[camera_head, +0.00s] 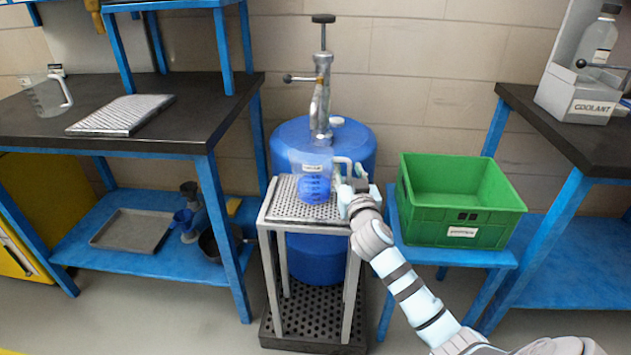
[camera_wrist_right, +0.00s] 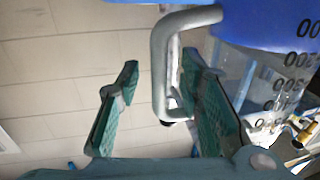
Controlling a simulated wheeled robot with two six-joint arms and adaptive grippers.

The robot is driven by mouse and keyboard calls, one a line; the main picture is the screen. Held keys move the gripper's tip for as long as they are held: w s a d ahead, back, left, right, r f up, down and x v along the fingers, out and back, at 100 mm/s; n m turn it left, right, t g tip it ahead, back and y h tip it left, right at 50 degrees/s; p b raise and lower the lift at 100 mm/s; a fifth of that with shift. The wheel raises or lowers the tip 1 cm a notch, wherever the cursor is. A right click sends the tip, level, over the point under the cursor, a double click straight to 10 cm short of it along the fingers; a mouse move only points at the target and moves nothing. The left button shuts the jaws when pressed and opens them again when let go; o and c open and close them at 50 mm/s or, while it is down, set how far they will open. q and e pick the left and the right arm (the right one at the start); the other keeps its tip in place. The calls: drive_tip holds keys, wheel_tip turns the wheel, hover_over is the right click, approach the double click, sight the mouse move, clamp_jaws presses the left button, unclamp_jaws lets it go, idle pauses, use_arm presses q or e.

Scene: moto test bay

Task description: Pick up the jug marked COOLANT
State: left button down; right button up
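A clear measuring jug (camera_head: 313,187) with blue liquid stands upright on the perforated top of a small metal stand (camera_head: 283,212), below the drum's tap. Its label is too small to read. Its pale handle (camera_head: 343,162) points right, toward my right gripper (camera_head: 354,190). In the right wrist view my right gripper (camera_wrist_right: 168,72) is open, and the jug's handle (camera_wrist_right: 160,70) lies between its two fingers, closer to the right one. The jug's graduated wall (camera_wrist_right: 275,75) is behind the right finger. Another clear jug (camera_head: 48,96), empty, stands on the left bench. My left gripper is out of view.
A blue drum (camera_head: 349,147) with a pump stands behind the stand. A green crate (camera_head: 459,203) sits on a low blue stool at right. A grey holder marked COOLANT (camera_head: 588,97) with a bottle stands on the right bench. A textured pad (camera_head: 122,114) lies on the left bench.

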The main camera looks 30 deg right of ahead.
drive_tip(key=shift+s, duration=0.1)
clamp_jaws()
drive_tip(key=shift+r, duration=0.15)
